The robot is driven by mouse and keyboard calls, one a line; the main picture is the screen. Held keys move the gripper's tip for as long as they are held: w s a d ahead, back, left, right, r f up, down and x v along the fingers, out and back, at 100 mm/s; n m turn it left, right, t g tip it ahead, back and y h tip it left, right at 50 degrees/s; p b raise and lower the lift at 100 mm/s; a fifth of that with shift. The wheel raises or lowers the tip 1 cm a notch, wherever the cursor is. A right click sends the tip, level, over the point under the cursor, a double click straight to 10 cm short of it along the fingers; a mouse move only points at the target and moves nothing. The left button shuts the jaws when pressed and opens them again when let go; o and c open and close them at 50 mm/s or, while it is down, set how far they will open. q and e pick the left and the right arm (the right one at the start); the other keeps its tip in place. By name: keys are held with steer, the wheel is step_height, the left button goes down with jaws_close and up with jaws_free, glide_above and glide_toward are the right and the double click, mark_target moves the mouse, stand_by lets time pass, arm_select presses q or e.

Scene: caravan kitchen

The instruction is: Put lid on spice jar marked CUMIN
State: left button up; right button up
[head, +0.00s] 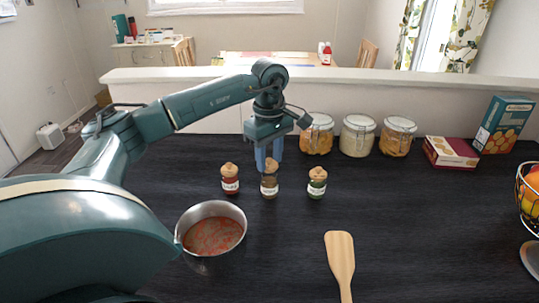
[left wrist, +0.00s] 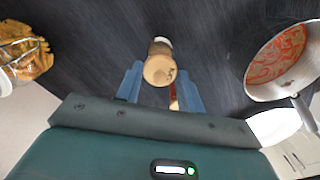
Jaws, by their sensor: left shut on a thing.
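Three small spice jars stand in a row on the dark worktop: a red one (head: 230,186) on the left, a brown one (head: 269,188) in the middle and a green one (head: 317,189) on the right. The left and right jars wear wooden lids. The labels are too small to read surely. My left gripper (head: 268,156) points down over the middle jar and is shut on a wooden lid (left wrist: 159,71), with a finger on either side. The lid is at the middle jar's mouth; I cannot tell whether it is fully seated. My right gripper is out of view.
A pot of red food (head: 213,205) stands in front of the jars, left. A wooden spatula (head: 340,258) lies to the right. Clip-top jars (head: 357,136), boxes (head: 450,152) and a fruit basket (head: 528,190) stand behind and right. The worktop between the spice jars and the basket is clear.

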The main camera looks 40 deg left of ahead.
arm_select(q)
steer(key=shift+r, duration=0.2)
stand_by(0.4)
steer(key=shift+r+p, duration=0.5)
steer(key=shift+p, duration=0.1)
steer(key=shift+r, duration=0.1)
stand_by(0.4)
steer(key=shift+f+b, duration=0.6)
steer(key=shift+f, duration=0.65)
stand_by(0.4)
steer(key=o, duration=0.7)
steer(key=shift+c, duration=0.2)
